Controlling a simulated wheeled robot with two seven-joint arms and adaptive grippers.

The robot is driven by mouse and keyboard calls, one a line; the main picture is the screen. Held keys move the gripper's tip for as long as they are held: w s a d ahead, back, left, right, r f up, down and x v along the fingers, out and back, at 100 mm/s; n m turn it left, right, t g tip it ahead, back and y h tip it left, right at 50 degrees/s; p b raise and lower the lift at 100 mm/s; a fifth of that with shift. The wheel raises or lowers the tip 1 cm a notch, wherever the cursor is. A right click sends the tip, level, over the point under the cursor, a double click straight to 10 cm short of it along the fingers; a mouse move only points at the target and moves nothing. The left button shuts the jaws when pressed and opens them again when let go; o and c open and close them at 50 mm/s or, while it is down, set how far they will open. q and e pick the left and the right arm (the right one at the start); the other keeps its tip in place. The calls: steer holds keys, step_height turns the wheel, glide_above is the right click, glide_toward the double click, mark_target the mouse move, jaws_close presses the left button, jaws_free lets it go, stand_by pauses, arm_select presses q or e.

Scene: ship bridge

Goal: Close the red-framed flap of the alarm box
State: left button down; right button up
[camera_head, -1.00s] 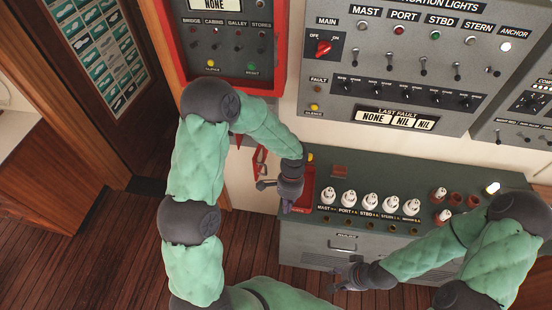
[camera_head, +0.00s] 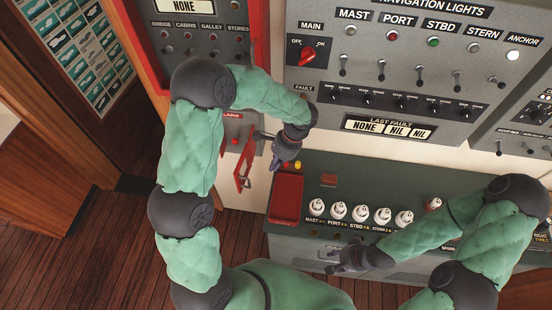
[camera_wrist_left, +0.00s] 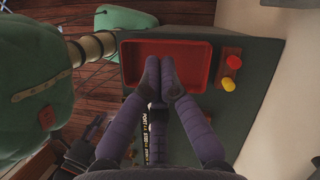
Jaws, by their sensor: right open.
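The alarm box (camera_head: 236,135) is a small grey box with a red label, low on the wall left of the console in the head view. Its red-framed flap (camera_head: 243,168) stands open, hanging below the box front and seen at a steep angle. My left gripper (camera_head: 279,164) is just right of the flap, above the console's left end; I see no contact with the flap. In the left wrist view its fingertips (camera_wrist_left: 160,64) meet with nothing between them. The alarm box is not visible there. My right gripper (camera_head: 335,257) is open and empty at the console's front.
A red tray (camera_head: 287,198) lies on the console's left end, below my left gripper; it also shows in the wrist view (camera_wrist_left: 205,65). Several white knobs (camera_head: 339,210) stand to its right. A red-framed panel (camera_head: 205,50) is above the alarm box. Open floor lies left.

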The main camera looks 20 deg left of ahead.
arm_select(q)
steer(key=s+a+f+p, duration=0.1)
steer(key=s+a+f, duration=0.3)
steer(key=f, duration=0.1)
steer(key=shift+a+f, duration=0.2)
steer(key=shift+a, duration=0.15)
